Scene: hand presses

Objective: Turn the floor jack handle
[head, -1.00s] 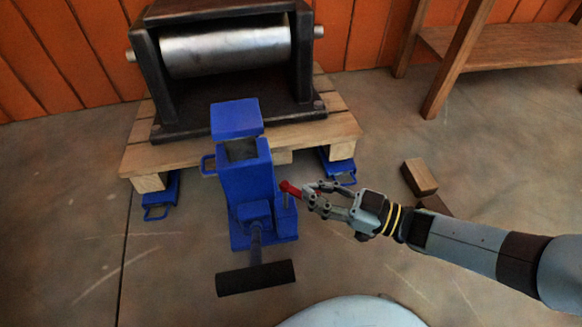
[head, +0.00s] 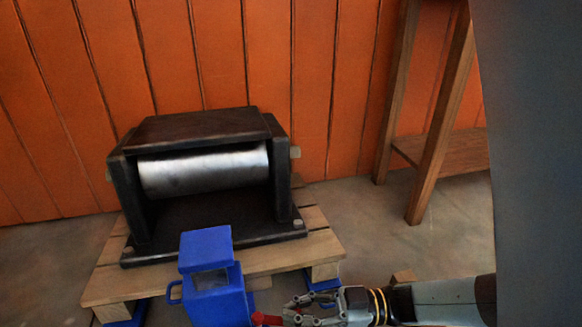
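The blue floor jack (head: 211,282) stands at the front edge of the wooden pallet, cut off by the bottom of the head view. Its red handle (head: 266,319) shows only in part at the bottom edge, to the right of the jack body. My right gripper (head: 288,310) comes in from the right with its fingertips at the red handle. The lower finger is partly cut off, and I cannot tell whether the fingers are closed on the handle. My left gripper is not in view.
A black press with a steel roller (head: 205,172) sits on the wooden pallet (head: 268,262). Blue supports (head: 322,279) are under the pallet. A wooden table (head: 437,130) stands at the right, before an orange plank wall (head: 330,70). Bare floor shows between pallet and table.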

